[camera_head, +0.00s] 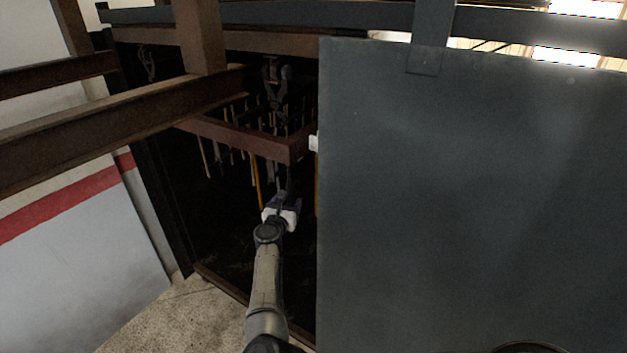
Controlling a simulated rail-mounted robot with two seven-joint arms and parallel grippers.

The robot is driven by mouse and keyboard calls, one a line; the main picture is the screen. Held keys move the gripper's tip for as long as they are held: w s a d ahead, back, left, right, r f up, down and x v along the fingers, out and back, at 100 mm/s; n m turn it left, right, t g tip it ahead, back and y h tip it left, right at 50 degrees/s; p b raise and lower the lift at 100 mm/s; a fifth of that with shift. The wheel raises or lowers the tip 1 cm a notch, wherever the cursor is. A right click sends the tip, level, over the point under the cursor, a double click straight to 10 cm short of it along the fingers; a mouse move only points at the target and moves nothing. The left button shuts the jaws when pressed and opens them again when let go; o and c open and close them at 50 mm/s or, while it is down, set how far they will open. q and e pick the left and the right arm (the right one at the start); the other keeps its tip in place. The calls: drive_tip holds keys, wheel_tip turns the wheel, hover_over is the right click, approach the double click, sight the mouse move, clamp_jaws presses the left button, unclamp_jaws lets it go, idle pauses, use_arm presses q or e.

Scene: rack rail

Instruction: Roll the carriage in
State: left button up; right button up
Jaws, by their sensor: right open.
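The carriage appears to be the brown frame (235,137) hanging inside a dark opening, with several thin rods below it. A dark hook-like hanger (276,85) shows above it, under the overhead beam. My right gripper (286,198) reaches up from below, just under the front corner of the frame. Its jaws are open, and they look dark against the dark interior. I cannot tell whether they touch a hanging rod or the frame. My left gripper is not in view.
A large grey door panel (470,200) fills the right side and covers part of the opening. A brown beam (110,125) crosses from the left toward the opening. A wall with a red stripe (60,205) stands at left. Bare floor (180,315) shows at lower left.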

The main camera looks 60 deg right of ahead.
sight(289, 199)
drive_tip(key=shift+w+d, duration=0.1)
drive_tip(key=shift+d, duration=0.25)
drive_tip(key=shift+d, duration=0.1)
drive_tip(key=shift+w+d+f+b, duration=0.1)
drive_tip(key=shift+w+d+b, duration=0.05)
drive_tip(key=shift+d+b, duration=0.35)
drive_tip(key=shift+w+d+b, duration=0.15)
drive_tip(key=shift+d+b, duration=0.15)
drive_tip(key=shift+d, duration=0.4)
drive_tip(key=shift+c, duration=0.3)
drive_tip(key=c, duration=0.4)
clamp_jaws()
